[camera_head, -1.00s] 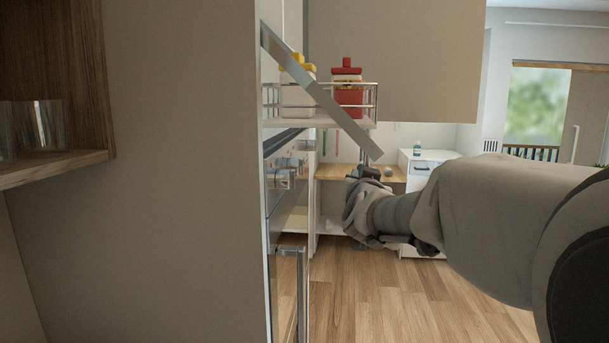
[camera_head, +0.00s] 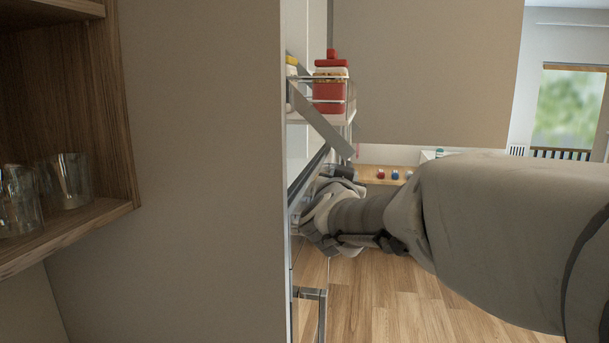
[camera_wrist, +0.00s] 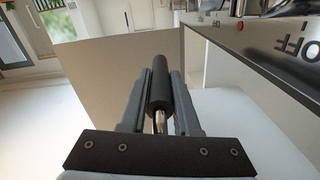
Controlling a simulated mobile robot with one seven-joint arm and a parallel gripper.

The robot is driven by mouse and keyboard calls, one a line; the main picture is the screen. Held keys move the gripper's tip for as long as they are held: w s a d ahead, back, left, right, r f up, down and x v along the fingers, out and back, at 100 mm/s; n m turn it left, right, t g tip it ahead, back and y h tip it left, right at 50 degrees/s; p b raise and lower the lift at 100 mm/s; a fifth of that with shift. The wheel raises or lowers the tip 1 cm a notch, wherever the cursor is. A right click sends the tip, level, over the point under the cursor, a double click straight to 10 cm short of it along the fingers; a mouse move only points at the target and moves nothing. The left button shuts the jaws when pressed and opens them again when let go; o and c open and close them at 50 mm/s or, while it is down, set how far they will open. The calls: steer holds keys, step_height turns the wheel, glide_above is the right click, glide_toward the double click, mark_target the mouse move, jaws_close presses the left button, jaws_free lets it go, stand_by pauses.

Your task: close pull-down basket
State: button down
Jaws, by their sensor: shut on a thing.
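The pull-down basket (camera_head: 335,114) is a white wire shelf on a flat grey metal arm (camera_head: 322,128). It sticks out past the edge of the tall beige cabinet side, with a red container (camera_head: 330,90) standing in it. A yellow and white item (camera_head: 291,70) is mostly hidden behind the cabinet edge. My gripper (camera_wrist: 159,95) is shut on a black cylindrical handle (camera_wrist: 160,80) with a metal stem, seen between its fingers in the wrist view. In the head view my gripper (camera_head: 335,178) is just below the basket, and the handle is largely hidden.
A wooden shelf with glasses (camera_head: 68,182) stands close at left. The tall beige cabinet side (camera_head: 200,170) blocks the view of the counter. A beige panel (camera_head: 425,70) hangs behind the basket. Wooden floor (camera_head: 385,300) is free below my arm.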

steer(key=shift+w+a+r+p, duration=0.25)
steer(key=shift+a+r+p, duration=0.25)
steer(key=shift+a+r, duration=0.5)
steer(key=shift+w+a+r+p, duration=0.25)
steer(key=shift+a+r+p, duration=0.2)
steer(key=shift+a+r, duration=0.45)
steer(key=shift+d+r, duration=0.15)
steer(key=c, duration=0.7)
jaws_free()
steer(key=shift+o, duration=0.2)
